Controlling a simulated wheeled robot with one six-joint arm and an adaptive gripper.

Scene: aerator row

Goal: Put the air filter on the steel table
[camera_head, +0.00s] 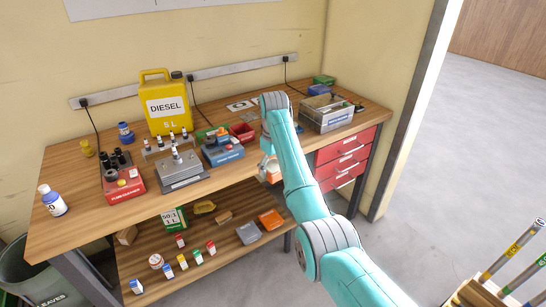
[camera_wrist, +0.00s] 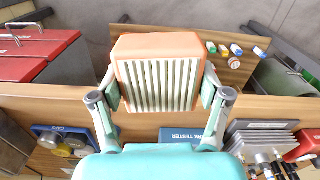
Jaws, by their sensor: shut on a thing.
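The air filter (camera_wrist: 157,72), an orange-framed block with white pleats, is between the two fingers of my gripper (camera_wrist: 160,98) in the wrist view. The fingers press on its left and right sides, so my gripper is shut on it. In the head view my gripper (camera_head: 268,165) is at the front edge of the wooden workbench, and a small part of the filter (camera_head: 273,177) shows beside my arm, which hides the rest. I see no steel table in either view.
The wooden workbench (camera_head: 75,215) carries a yellow diesel can (camera_head: 165,105), a grey metal block (camera_head: 182,170), a blue tester (camera_head: 222,152) and a grey box (camera_head: 326,114). Red drawers (camera_head: 343,158) are at its right. The lower shelf (camera_head: 220,240) holds several small items. Open floor (camera_head: 455,140) lies right.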

